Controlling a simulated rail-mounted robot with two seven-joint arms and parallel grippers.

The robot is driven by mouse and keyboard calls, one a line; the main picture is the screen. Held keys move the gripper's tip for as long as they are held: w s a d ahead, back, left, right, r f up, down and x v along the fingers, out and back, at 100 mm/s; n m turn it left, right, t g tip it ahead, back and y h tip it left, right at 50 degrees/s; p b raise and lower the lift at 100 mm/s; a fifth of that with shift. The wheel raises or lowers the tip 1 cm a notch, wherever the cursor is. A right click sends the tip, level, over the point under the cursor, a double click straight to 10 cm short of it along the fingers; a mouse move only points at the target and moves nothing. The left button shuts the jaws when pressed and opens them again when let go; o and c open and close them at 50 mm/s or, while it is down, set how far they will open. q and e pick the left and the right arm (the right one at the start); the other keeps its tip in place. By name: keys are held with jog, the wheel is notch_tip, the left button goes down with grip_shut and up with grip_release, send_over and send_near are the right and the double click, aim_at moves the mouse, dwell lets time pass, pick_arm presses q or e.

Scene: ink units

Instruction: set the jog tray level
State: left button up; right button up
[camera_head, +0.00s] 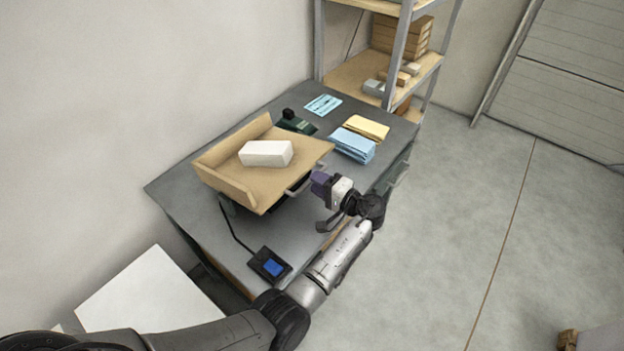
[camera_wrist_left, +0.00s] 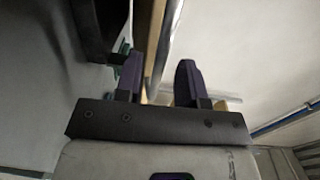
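The jog tray (camera_head: 222,164) is a tan board with raised walls on two sides, mounted above the grey bench. It looks tilted relative to the bench top; the exact angle is hard to tell. A white paper block (camera_head: 266,153) lies on it. A metal handle (camera_head: 300,185) sticks out from its near right edge. My left gripper (camera_head: 322,183) is just right of this handle, its purple fingers pointing toward it. In the left wrist view the fingers (camera_wrist_left: 160,80) are apart, with a metal bar (camera_wrist_left: 165,45) showing between them. My right gripper is out of view.
A control box with a blue screen (camera_head: 271,266) sits at the bench's near end, its cable running to the tray. Blue sheets (camera_head: 353,145), yellow sheets (camera_head: 367,127) and a dark green device (camera_head: 296,123) lie beyond. A shelf rack (camera_head: 391,60) stands behind.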

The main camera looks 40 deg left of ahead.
pick_arm(q)
jog(key=shift+a+f, duration=0.1)
jog(key=shift+a, duration=1.05)
jog(key=shift+c, duration=0.3)
grip_shut()
